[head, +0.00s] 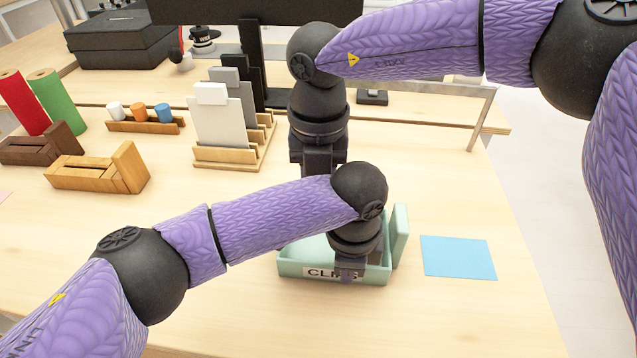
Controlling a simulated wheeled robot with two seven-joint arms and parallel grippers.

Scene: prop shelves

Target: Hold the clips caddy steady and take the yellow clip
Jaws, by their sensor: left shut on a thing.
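The clips caddy (298,268) is a pale green tray with a "CLIPS" label on its front wall and a raised panel on its right side. It sits on the table. My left gripper (349,274) points down at the caddy's front wall, shut on that wall, and covers part of the label. My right gripper (318,165) points down behind my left forearm, at the far side of the caddy. Its fingertips are hidden, so I cannot see whether it holds anything. No yellow clip shows; my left arm hides much of the caddy's inside.
A light blue mat (458,257) lies right of the caddy. To the left stand a wooden holder (98,170), a rack with grey and white panels (218,125), and a small rack of coloured pegs (145,124). The table's front right is clear.

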